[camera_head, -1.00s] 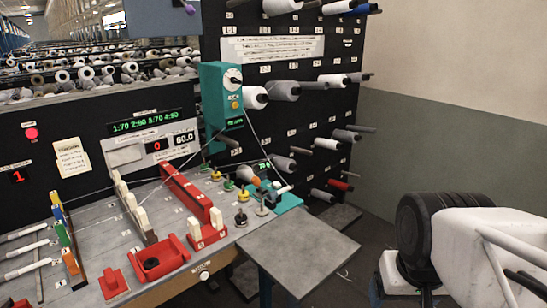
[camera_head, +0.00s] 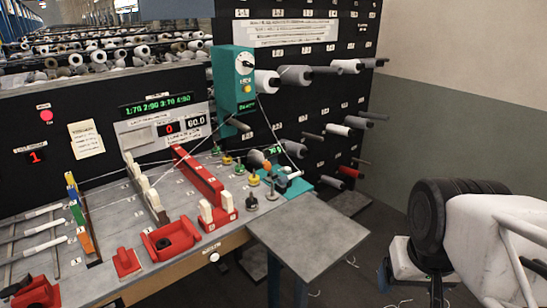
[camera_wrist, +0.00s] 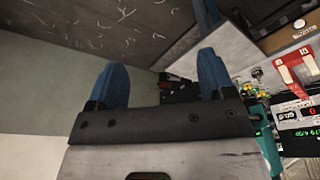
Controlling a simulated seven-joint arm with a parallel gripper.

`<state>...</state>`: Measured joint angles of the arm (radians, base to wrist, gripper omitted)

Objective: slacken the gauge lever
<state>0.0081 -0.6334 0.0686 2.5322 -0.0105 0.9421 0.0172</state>
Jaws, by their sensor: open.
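A teal gauge box (camera_head: 234,85) with a round white dial and a yellow button stands upright against the black creel panel. A smaller teal unit (camera_head: 297,188) with a white-tipped lever (camera_head: 292,176) and a green readout sits at the right end of the grey bench. I cannot tell for sure which part is the gauge lever. My gripper (camera_wrist: 162,64) shows in the wrist view with two blue fingers spread wide and nothing between them. It is apart from the bench, which appears turned over at the right edge of that view.
A grey side table (camera_head: 312,238) stands at the bench's right front. Red blocks, a long red bar (camera_head: 198,174), small coloured knobs (camera_head: 253,181) and coloured levers (camera_head: 78,210) crowd the bench. Yarn spools stick out from the black panel. The floor right of the side table is mostly clear.

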